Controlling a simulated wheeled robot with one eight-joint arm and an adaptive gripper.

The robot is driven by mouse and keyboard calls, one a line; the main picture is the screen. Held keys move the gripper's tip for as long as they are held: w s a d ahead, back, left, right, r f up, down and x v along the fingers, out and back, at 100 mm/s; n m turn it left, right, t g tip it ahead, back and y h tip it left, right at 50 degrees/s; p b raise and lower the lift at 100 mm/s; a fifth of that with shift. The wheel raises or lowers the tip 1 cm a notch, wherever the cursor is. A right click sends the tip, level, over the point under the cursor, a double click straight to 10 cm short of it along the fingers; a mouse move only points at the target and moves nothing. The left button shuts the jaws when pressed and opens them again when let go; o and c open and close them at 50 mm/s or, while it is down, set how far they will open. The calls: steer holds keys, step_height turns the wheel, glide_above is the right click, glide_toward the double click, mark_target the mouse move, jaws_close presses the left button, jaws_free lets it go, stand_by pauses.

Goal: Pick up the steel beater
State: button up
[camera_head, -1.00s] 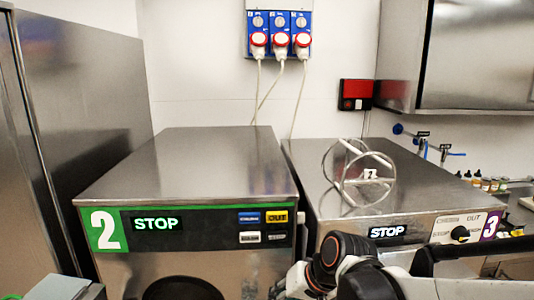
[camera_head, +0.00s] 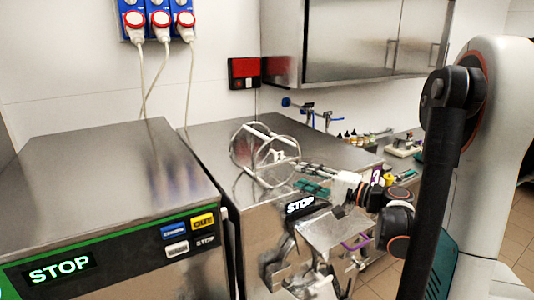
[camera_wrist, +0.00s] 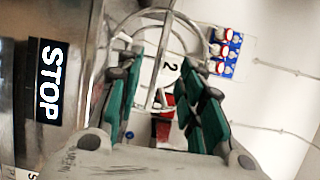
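In the wrist view the beater (camera_wrist: 152,48) shows ahead of and partly between the open fingers (camera_wrist: 159,68). The fingers hide some of its bars there. I cannot tell whether they touch it.
Machine 2 (camera_head: 100,170) stands at left with a clear steel top. A wall cabinet (camera_head: 345,45), a red wall box (camera_head: 244,73) and blue taps (camera_head: 307,110) are behind. Small bottles (camera_head: 360,134) stand on the right counter. Power cables (camera_head: 189,80) hang behind the machines.

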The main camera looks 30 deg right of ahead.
mark_target(277, 165)
steer(key=x, duration=0.4)
steer(key=p+x, duration=0.1)
steer(key=x, duration=0.1)
steer(key=shift+w+d+r, duration=0.2)
steer(key=shift+w+r, duration=0.15)
steer(key=shift+w, duration=0.2)
steer(key=shift+d+f+p+x, duration=0.15)
steer(key=shift+p+x, duration=0.3)
steer(key=shift+x, duration=1.2)
steer(key=shift+d+f+p+x, duration=0.1)
steer(key=shift+p+x, duration=0.35)
steer(key=shift+x, duration=1.2)
steer(key=shift+c, duration=0.2)
jaws_close()
